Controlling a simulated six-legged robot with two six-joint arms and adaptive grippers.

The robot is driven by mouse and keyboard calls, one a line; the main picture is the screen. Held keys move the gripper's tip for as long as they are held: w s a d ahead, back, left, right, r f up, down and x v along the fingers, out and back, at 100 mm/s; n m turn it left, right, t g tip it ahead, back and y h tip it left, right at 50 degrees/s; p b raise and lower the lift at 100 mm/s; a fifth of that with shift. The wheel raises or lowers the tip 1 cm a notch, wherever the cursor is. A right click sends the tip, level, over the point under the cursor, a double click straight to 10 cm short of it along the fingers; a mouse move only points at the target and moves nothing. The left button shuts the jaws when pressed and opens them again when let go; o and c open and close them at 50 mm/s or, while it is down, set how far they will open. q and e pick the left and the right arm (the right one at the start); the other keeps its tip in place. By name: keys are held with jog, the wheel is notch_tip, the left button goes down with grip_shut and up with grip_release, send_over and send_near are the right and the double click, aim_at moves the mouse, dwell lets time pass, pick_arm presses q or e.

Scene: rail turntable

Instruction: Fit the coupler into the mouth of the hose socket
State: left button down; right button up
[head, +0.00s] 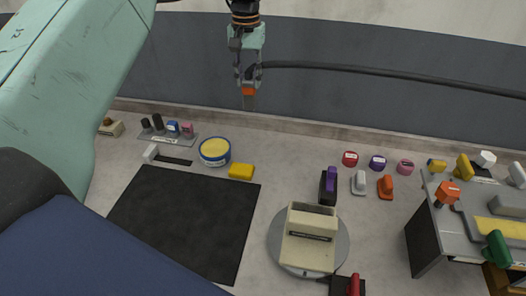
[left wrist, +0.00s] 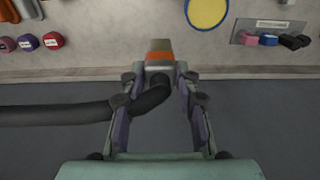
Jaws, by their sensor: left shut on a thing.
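My left gripper (head: 248,74) hangs at the top of the head view, shut on the coupler (head: 249,92). The coupler has an orange band and a grey end that points down, clear of the things on the floor. In the left wrist view, the coupler (left wrist: 158,48) sits between the fingertips of the left gripper (left wrist: 160,76), with a black hose (left wrist: 70,115) running from it to the left. The hose also trails right in the head view. I cannot tell for sure which thing is the hose socket. My right gripper is not in view.
A beige block (head: 308,240) stands on a round grey turntable (head: 340,250). A grey bench (head: 450,240) with several parts is at the right. A black mat (head: 185,220), a blue-rimmed yellow tub (head: 214,151) and a yellow block (head: 241,171) lie left of centre. Several coloured knobs stand near the wall.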

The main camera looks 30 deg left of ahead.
aim_at(250, 103)
pick_arm(q)
jog(key=shift+s+d+f+b, duration=0.15)
jog(key=shift+f+b, duration=0.4)
jog(key=shift+f, duration=0.05)
jog(key=f+b, duration=0.1)
jog(key=f, duration=0.1)
jog(key=f+b, duration=0.4)
jog(key=shift+w+a, duration=0.2)
jog(key=shift+w, duration=0.05)
jog(key=shift+s+d+f+b, duration=0.15)
jog(key=shift+f+b, duration=0.4)
jog(key=shift+b, duration=0.35)
notch_tip(250, 103, down, 10)
jog(key=shift+f, duration=0.25)
jog(key=c, duration=1.2)
grip_release()
jog(key=shift+o, duration=1.1)
